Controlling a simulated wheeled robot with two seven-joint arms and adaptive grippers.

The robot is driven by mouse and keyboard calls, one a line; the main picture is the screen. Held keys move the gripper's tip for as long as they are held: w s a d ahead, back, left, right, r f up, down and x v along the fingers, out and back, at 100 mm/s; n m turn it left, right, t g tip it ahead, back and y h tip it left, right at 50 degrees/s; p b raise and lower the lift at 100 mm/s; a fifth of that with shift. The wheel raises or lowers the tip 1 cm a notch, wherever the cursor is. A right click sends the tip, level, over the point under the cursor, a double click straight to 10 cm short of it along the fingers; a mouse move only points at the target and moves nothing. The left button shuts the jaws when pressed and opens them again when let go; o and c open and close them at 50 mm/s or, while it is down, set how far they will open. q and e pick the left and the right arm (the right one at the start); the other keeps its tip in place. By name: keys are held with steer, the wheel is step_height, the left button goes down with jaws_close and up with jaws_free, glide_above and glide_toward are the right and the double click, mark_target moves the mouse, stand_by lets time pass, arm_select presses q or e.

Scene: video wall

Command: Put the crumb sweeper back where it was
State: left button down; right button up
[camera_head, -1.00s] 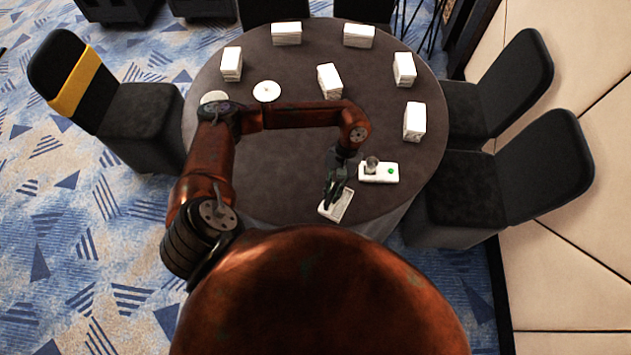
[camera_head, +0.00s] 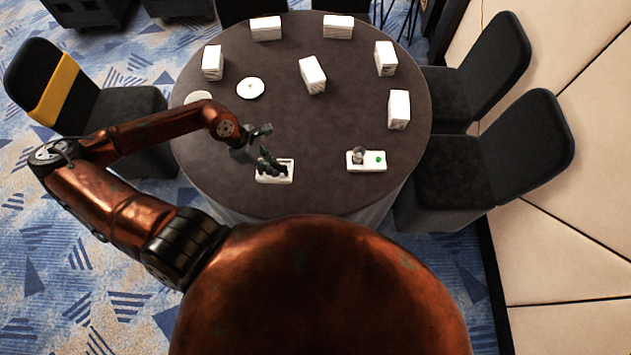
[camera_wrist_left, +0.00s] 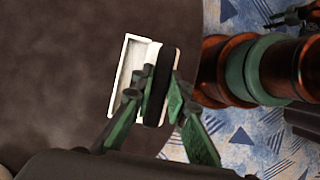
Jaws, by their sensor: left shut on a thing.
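The crumb sweeper appears to be the white, box-like piece (camera_head: 285,178) with a dark inside, at the near edge of the round table. In the left wrist view the sweeper (camera_wrist_left: 125,75) shows a white rim and a black strip along one side. My left gripper (camera_head: 270,165) is shut on it, and the wrist view shows the fingers (camera_wrist_left: 150,112) on either side of the black-strip part. Whether it touches the cloth I cannot tell. A dark, finger-like shape at the wrist view's top right looks like my right gripper (camera_wrist_left: 292,16); its jaws are unclear.
The round dark table (camera_head: 320,190) holds a white tray (camera_head: 369,168) with a small cup and green spot, right of the sweeper. White napkin stacks (camera_head: 313,76) and a white plate (camera_head: 250,88) stand further back. Dark chairs (camera_head: 500,150) surround it.

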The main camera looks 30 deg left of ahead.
arm_select(q)
steer(key=shift+r, duration=0.2)
steer(key=shift+w+d+f+n, duration=0.1)
steer(key=shift+w+n, duration=0.1)
steer(key=shift+n, duration=0.1)
steer(key=w+d+f, duration=0.3)
steer(key=f, duration=0.1)
steer(key=w+d+f+p, duration=0.1)
steer(key=w+d+f, duration=0.2)
steer(key=f, duration=0.1)
steer(key=w+d+f, duration=0.3)
steer(key=d+f, duration=0.1)
steer(key=shift+f, duration=0.55)
steer(key=c, duration=1.9)
jaws_free()
arm_select(e)
steer(key=shift+s+r, duration=0.5)
steer(key=shift+r, duration=0.1)
arm_select(q)
steer(key=shift+r, duration=0.2)
arm_select(e)
steer(key=shift+r, duration=0.1)
arm_select(q)
steer(key=v, duration=1.2)
arm_select(e)
steer(key=shift+a+f, duration=0.2)
steer(key=shift+f, duration=0.1)
